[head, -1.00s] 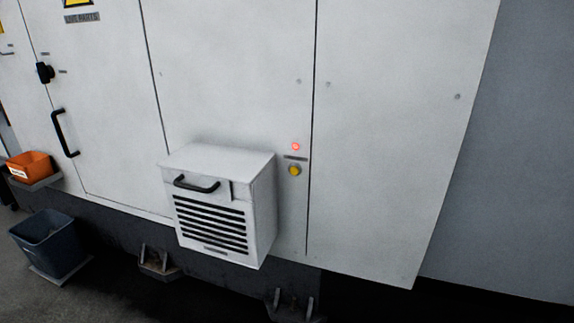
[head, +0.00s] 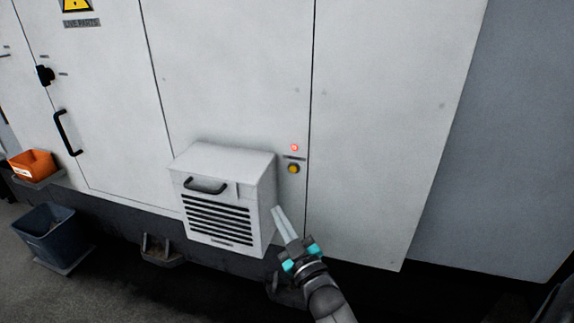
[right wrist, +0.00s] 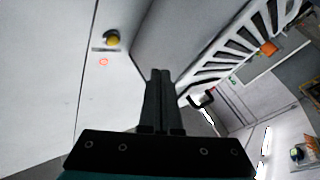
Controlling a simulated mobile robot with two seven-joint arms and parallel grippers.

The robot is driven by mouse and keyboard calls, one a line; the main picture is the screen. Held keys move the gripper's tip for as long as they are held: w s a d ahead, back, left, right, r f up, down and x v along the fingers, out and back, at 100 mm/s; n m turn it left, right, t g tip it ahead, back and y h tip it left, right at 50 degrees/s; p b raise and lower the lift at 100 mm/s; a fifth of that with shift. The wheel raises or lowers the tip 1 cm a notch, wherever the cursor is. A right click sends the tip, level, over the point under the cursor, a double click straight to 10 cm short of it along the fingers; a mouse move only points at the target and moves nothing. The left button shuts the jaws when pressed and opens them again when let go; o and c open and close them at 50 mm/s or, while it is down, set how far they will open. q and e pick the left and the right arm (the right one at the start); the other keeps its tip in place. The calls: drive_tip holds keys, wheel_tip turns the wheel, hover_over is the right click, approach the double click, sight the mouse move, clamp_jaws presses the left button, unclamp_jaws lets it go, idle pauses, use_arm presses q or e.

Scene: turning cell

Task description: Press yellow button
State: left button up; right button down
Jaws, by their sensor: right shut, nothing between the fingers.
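The yellow button (head: 293,169) is a small round knob on the pale cabinet wall, under a dark label strip and a lit red lamp (head: 294,148). In the right wrist view the yellow button (right wrist: 112,38) is at the upper left, with the red lamp (right wrist: 103,62) near it. My right gripper (head: 279,209) is shut and empty, below the button and apart from it in the head view. Its closed fingers also show in the right wrist view (right wrist: 160,78). My left gripper is not in view.
A white louvred box (head: 225,160) with a black handle juts from the cabinet just left of the button and my right gripper. An orange bin (head: 30,166) and a blue-grey bin (head: 50,232) stand at the left. The wall right of the button is flat and clear.

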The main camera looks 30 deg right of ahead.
sight(293, 169)
wheel_tip(293, 169, up, 4)
drive_tip(key=shift+f+t, duration=0.1)
drive_tip(key=shift+t, duration=0.3)
drive_tip(key=shift+w+d+b, duration=0.9)
drive_tip(key=shift+w+d, duration=0.55)
drive_tip(key=shift+d, duration=0.25)
drive_tip(key=shift+w+d+b, duration=0.9)
drive_tip(key=shift+w+d, duration=0.5)
drive_tip(key=shift+d, duration=0.25)
drive_tip(key=shift+w+d, duration=0.1)
drive_tip(key=shift+w+d, duration=0.2)
drive_tip(key=shift+d, duration=0.05)
